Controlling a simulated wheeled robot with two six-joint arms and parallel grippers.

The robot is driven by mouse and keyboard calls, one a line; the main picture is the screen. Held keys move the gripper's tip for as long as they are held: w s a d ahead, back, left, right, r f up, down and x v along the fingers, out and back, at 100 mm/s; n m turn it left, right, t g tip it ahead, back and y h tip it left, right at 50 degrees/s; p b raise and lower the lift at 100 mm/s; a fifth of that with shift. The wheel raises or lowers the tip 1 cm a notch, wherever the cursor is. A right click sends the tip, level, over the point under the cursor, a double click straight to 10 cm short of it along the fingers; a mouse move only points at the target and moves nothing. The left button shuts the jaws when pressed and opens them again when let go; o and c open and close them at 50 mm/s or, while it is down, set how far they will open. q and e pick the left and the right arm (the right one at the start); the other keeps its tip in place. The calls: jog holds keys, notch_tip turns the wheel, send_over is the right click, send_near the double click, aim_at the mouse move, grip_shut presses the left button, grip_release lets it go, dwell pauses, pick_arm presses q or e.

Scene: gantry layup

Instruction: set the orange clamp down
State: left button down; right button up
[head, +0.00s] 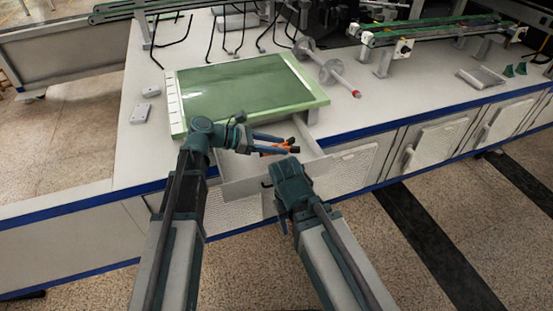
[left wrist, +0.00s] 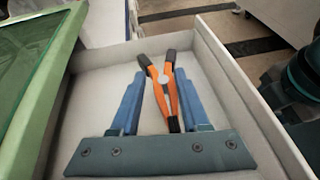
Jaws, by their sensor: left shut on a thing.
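The orange clamp (head: 276,150) has dark tips and sits between the fingers of my left gripper (head: 270,143). In the left wrist view the clamp (left wrist: 173,96) lies lengthwise between the blue fingers of the left gripper (left wrist: 155,82), which is shut on it. The clamp is over the inside of an open light grey drawer (left wrist: 226,70); whether it touches the drawer floor I cannot tell. The drawer's front (head: 240,187) shows in the head view. My right arm ends just in front of the drawer; its fingers are hidden.
A green-framed panel (head: 235,88) lies on the white bench (head: 360,118) behind the drawer. A grey spindle (head: 337,76) with a red end lies right of it. Small white blocks (head: 141,113) are at the left. The drawer floor around the gripper looks mostly bare.

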pick_arm(q)
jog(key=shift+f+b, duration=1.8)
jog(key=shift+b, duration=0.05)
jog(key=shift+f, duration=0.25)
jog(key=shift+c, duration=1.9)
grip_release()
jog(key=shift+r, duration=0.1)
jog(key=shift+r, duration=0.3)
jog(key=p+v, duration=0.4)
jog(key=v, duration=0.6)
jog(key=shift+s+a, duration=0.1)
jog(key=shift+a, duration=0.25)
jog(key=shift+s+a+r+p, duration=0.1)
jog(key=shift+a+r+p, duration=0.15)
jog(key=shift+a, duration=0.35)
